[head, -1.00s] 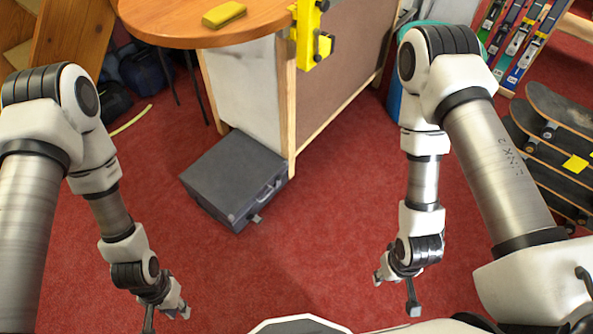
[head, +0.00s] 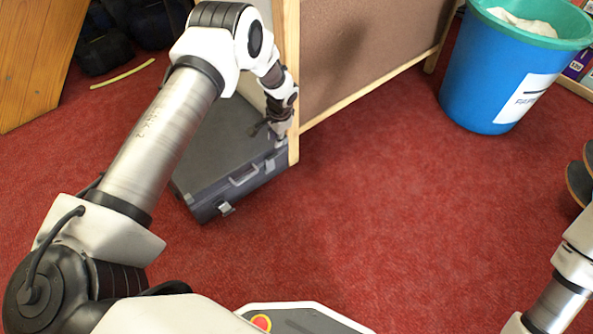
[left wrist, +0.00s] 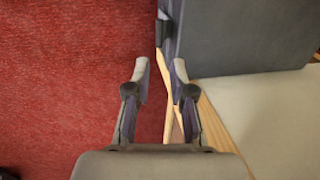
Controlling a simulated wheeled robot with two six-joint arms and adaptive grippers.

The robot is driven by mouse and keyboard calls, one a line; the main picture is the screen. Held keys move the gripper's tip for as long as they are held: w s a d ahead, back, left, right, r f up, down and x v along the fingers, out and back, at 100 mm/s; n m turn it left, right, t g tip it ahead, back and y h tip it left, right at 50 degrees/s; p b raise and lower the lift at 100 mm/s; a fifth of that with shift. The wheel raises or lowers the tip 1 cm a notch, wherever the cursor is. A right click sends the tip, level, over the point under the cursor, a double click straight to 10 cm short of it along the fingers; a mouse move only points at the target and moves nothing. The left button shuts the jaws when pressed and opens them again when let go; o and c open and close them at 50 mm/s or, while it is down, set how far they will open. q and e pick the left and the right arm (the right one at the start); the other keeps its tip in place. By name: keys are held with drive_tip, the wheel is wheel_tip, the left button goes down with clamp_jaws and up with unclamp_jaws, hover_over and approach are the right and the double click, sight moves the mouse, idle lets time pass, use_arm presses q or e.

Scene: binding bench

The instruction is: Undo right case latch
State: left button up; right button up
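A dark grey case (head: 205,150) lies flat on the red carpet, against the wooden post, with its handle (head: 243,176) on the front side. The left latch (head: 226,208) sticks out from the front. The right latch is hard to make out in the head view; a dark latch (left wrist: 163,32) shows on the case edge near the corner in the left wrist view. My left gripper (head: 278,143) is at the case's right end, by the post. In the left wrist view it is open and empty (left wrist: 160,68), its fingertips short of the latch. My right gripper is out of view.
The wooden post (head: 291,80) and brown panel (head: 365,50) stand right beside my left gripper. A blue bin (head: 500,90) stands at the upper right. Red carpet (head: 400,210) is clear in front and to the right.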

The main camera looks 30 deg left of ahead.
sight(274, 156)
use_arm(q)
drive_tip(key=f+b, duration=0.1)
drive_tip(key=f, duration=0.2)
drive_tip(key=a+f+b, duration=0.1)
drive_tip(key=f+b, duration=0.1)
drive_tip(key=f, duration=0.1)
drive_tip(key=f+b, duration=0.1)
drive_tip(key=f, duration=0.1)
drive_tip(key=shift+w+a+f, duration=0.25)
drive_tip(key=shift+f, duration=0.15)
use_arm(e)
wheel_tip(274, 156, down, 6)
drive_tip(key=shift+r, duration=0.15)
use_arm(q)
drive_tip(key=shift+r, duration=0.1)
clamp_jaws()
